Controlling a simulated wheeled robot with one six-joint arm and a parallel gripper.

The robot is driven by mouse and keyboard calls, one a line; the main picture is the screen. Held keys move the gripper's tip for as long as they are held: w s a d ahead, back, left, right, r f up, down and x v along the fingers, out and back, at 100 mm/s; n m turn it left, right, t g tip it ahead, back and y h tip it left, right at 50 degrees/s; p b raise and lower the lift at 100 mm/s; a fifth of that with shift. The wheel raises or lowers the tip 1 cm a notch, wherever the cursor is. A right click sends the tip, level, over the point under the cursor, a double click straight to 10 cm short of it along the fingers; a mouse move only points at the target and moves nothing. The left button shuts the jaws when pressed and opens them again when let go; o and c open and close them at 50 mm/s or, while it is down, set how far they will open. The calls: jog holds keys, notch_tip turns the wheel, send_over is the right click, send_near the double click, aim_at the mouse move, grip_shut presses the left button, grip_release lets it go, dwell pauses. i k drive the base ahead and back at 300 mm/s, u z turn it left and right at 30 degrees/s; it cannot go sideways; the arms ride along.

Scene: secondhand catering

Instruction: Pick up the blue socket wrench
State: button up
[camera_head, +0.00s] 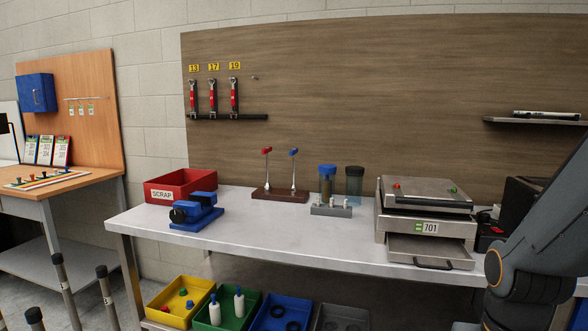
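The blue socket wrench (293,170) stands upright in a dark brown wooden stand (279,195) towards the back of the grey workbench. It has a blue top piece and a thin silver shaft. A matching wrench with a red top (266,169) stands to its left in the same stand. Their lower ends meet the stand; how deep they sit cannot be seen. My grey arm shows at the right edge, far from the stand. My gripper is outside the picture.
A blue vise (197,211) and a red SCRAP box (180,185) stand left of the stand. Jars with blue and dark lids (327,182) and a grey block (331,210) are right of it. A metal machine marked 701 (425,205) stands further right. The bench front is clear.

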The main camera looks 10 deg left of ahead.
aim_at(295, 151)
jog(key=k, duration=0.45)
jog(key=u, duration=0.7)
jog(key=i, duration=1)
jog(key=z, duration=0.75)
